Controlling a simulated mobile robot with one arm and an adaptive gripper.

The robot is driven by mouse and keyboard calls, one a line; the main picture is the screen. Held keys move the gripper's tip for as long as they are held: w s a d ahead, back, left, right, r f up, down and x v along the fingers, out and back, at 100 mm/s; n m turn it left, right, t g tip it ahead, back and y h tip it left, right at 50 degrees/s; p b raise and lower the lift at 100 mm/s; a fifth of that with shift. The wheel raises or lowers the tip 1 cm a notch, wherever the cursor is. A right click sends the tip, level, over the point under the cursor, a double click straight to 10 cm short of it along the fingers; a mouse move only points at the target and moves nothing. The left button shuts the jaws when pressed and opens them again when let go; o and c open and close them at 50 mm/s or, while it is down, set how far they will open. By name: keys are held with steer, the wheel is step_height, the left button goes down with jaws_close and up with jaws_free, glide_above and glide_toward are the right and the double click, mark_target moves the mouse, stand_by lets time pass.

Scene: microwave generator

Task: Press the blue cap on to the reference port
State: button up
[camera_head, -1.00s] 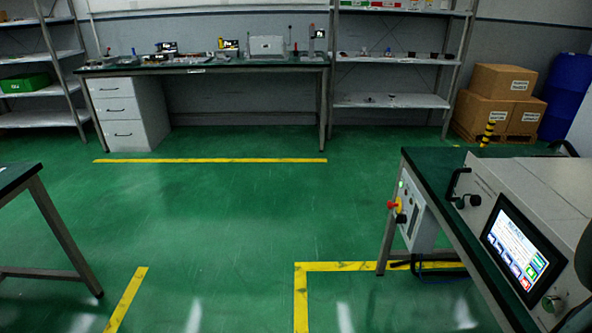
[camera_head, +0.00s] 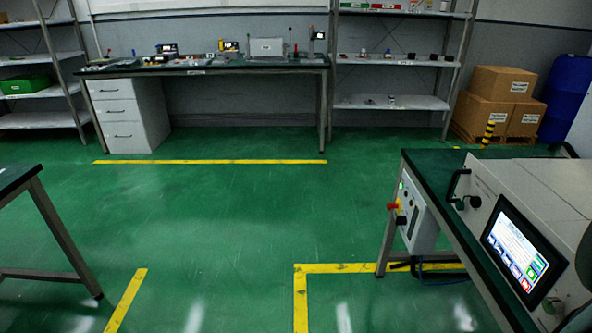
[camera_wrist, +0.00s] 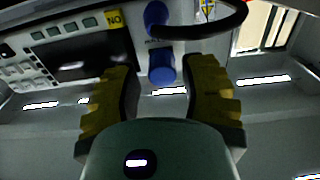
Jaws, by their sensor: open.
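In the wrist view, my gripper (camera_wrist: 163,82) is open, with its yellow and black fingers spread to either side. A blue cylindrical cap (camera_wrist: 162,68) shows in the gap between the fingertips, and neither finger appears to touch it. A second blue cylindrical piece (camera_wrist: 156,17) sits above it on the pale panel, beside a dark looped cable. Small lettering between the two blue pieces is too blurred to read. I cannot tell which piece covers the reference port, or how far the cap is seated. The gripper is not visible in the head view.
The head view shows a machine with a lit screen (camera_head: 515,250) on the right bench. Green floor (camera_head: 220,220) lies open.

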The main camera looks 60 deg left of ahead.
steer(key=v, duration=1.1)
steer(key=shift+s+a, duration=0.2)
steer(key=shift+a, duration=0.2)
